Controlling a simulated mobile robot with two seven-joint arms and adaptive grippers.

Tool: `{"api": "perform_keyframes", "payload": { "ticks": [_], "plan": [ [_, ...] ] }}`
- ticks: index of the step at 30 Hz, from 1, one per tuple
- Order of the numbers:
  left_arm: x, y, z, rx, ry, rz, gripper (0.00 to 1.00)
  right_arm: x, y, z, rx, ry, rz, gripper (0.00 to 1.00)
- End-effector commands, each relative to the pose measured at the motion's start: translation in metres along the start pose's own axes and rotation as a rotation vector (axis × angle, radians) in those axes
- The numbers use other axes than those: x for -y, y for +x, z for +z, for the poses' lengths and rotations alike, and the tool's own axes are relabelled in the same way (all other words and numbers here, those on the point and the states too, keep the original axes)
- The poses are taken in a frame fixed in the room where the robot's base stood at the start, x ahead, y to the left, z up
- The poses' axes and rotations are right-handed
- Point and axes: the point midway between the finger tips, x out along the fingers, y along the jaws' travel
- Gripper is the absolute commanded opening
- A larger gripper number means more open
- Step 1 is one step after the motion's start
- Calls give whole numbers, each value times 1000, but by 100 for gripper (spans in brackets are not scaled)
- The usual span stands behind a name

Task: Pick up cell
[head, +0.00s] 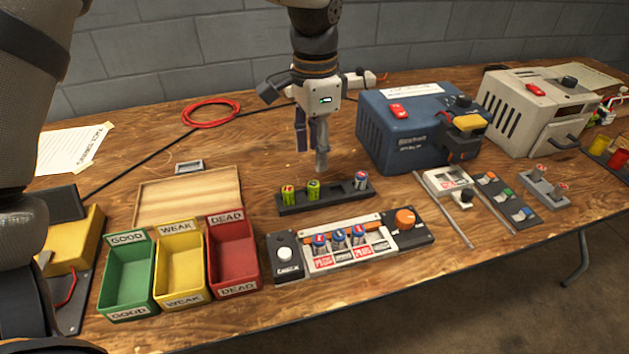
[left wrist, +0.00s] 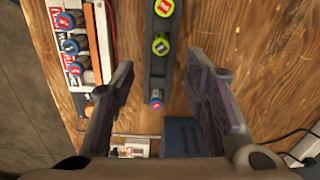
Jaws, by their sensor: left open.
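A black rack (head: 330,196) on the table holds upright cells. Two yellow-green cells (head: 288,194) (head: 313,189) stand at its left end and one blue-and-silver cell (head: 361,181) at its right end, with empty space between. My left gripper (head: 311,160) is open and empty, pointing down above and behind the rack. In the left wrist view, the rack (left wrist: 164,75) runs between the open fingers. The blue-topped cell (left wrist: 156,103) lies between them in the picture, apart from both. Three blue-topped cells (head: 339,237) sit in the tester (head: 412,240) in front. My right gripper is not in view.
Green (head: 108,296), yellow (head: 170,290) and red (head: 250,282) bins, labelled GOOD, WEAK and DEAD, stand at left front. A blue box (head: 375,135) and a beige box (head: 497,125) stand at right. A red cable coil (head: 211,113) lies behind.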

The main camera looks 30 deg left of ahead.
Motion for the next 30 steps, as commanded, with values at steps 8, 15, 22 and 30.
{"api": "perform_keyframes", "payload": {
  "ticks": [8, 15, 22, 30],
  "plan": [
    [0, 48, 1, 4, -2, 4, 42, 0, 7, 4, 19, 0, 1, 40],
    [2, 87, 2, 1, -2, 2, 42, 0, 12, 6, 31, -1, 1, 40],
    [2, 88, 2, -1, -2, 0, 42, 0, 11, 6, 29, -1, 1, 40],
    [2, 88, 2, -1, -2, 0, 0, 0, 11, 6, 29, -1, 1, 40]
  ]
}}
